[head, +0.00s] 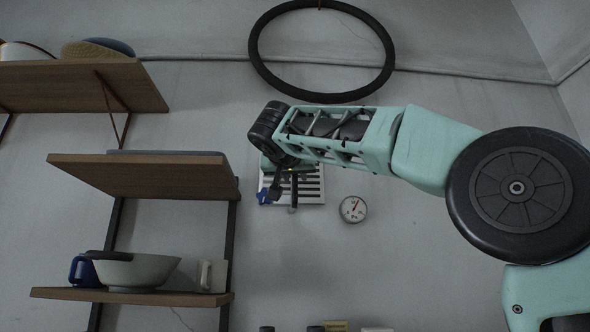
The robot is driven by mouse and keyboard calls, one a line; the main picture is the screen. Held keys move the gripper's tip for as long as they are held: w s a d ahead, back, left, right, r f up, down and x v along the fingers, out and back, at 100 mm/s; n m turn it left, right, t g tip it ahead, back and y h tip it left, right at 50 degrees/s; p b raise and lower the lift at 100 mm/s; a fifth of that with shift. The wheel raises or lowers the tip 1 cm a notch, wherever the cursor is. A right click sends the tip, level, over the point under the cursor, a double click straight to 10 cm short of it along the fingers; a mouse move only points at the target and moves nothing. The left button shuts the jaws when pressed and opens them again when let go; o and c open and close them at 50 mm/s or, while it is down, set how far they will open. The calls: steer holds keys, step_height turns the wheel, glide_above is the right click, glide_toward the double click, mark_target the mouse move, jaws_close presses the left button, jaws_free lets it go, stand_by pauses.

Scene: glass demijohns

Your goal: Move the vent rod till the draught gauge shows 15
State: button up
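A pale vent plate with dark slots (311,190) is on the wall, partly hidden behind my wrist. A short dark upright piece (293,194) stands in front of it; I cannot tell whether it is the vent rod or a finger of mine. A small blue piece (263,197) shows at the vent's lower left. My gripper (284,187) is in front of the vent's left part, small and dark, and I cannot tell whether it is open or shut on something. The round white draught gauge (353,209) is right of the vent. Its red needle points up and slightly right; its numbers are unreadable.
Wooden shelves (140,177) stand on the left; the lowest bears a pale bowl (138,271), a blue mug (83,270) and a light block-like item (212,276). A black ring (258,62) hangs above on the wall. Bare wall surrounds the gauge.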

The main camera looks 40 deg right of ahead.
steer(key=shift+x, duration=0.8)
jaws_close()
